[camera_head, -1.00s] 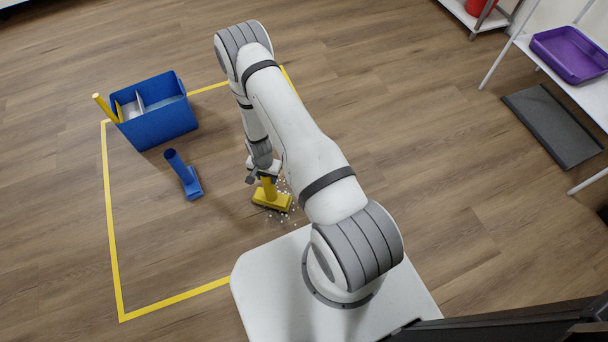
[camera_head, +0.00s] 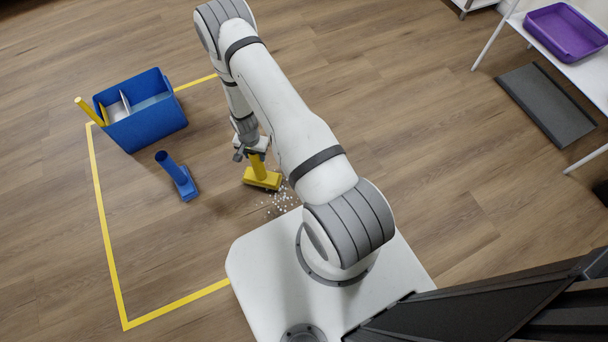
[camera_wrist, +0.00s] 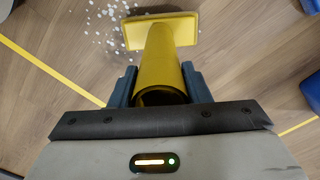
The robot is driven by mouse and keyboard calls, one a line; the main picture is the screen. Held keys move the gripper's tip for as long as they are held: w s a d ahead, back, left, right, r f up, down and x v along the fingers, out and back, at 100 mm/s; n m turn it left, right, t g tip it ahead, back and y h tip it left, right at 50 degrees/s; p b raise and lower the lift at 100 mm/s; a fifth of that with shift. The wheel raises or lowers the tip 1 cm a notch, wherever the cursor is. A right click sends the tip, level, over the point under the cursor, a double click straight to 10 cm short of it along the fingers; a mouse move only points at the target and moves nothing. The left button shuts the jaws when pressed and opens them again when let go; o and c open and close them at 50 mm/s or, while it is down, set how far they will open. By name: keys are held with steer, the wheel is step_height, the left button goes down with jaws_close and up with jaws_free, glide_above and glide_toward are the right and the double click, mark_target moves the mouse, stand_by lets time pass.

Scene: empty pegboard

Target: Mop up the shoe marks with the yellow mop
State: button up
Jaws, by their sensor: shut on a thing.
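My gripper (camera_head: 252,150) is shut on the handle of the yellow mop (camera_head: 262,179), a short handle on a flat block head. The wrist view shows the mop's hollow handle (camera_wrist: 160,70) between my gripper's fingers (camera_wrist: 160,88), with the head beyond. In the head view the mop is upright, beside a scatter of white specks (camera_head: 280,202). The specks also show left of the mop head in the wrist view (camera_wrist: 104,24). I cannot tell whether the head touches the floor. No dark shoe marks can be made out.
A blue bucket (camera_head: 146,128) with a yellow handle (camera_head: 90,110) stands at the left. Yellow tape (camera_head: 105,225) outlines a floor area. A purple tray (camera_head: 565,32) on a white table and a dark mat (camera_head: 546,104) are at the right.

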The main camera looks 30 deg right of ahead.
steer(key=shift+r+p, duration=1.55)
steer(key=shift+r, duration=1.5)
